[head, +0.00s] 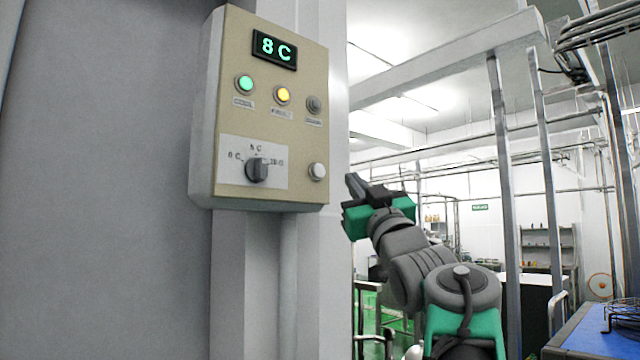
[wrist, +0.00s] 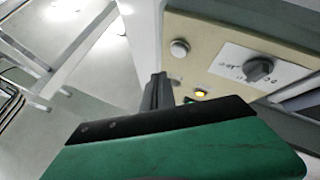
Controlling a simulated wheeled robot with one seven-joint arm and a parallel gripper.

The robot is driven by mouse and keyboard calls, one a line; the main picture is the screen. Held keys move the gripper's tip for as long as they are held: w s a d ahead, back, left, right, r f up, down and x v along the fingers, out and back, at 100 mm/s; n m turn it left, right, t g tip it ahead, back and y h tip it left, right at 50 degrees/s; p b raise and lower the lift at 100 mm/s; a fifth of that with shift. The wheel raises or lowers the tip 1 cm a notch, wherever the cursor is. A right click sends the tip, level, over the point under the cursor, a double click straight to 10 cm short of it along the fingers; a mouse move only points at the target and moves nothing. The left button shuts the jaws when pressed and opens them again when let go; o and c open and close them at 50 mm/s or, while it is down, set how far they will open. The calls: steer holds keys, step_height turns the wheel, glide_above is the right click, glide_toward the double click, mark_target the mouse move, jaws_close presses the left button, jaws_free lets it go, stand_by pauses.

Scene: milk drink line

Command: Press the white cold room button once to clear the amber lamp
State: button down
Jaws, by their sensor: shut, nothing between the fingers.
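The beige control box (head: 232,120) hangs on a grey column in the head view. Its white button (head: 317,171) sits at the lower right of the panel, and it also shows in the wrist view (wrist: 179,48). The amber lamp (head: 282,95) is lit, and its glow shows in the wrist view (wrist: 200,93). My gripper (head: 352,184) is shut and empty, just right of the box and apart from the button. In the wrist view its closed fingers (wrist: 157,90) point toward the panel, beside and below the button.
A green lamp (head: 244,83) is lit and a dark lamp (head: 313,104) is unlit. A display (head: 274,50) reads 8 C. A rotary knob (head: 257,169) sits left of the button. A blue table (head: 585,335) stands at lower right.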

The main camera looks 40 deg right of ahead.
mark_target(319, 171)
steer(key=shift+n+t+y, duration=0.4)
steer(key=shift+n+t, duration=0.4)
steer(key=s+r, duration=0.3)
steer(key=shift+a, duration=0.1)
steer(key=w+p, duration=0.3)
steer(key=w, duration=0.5)
steer(key=shift+w, duration=0.4)
steer(key=shift+w+a, duration=0.1)
stand_by(0.8)
steer(key=shift+w, duration=0.3)
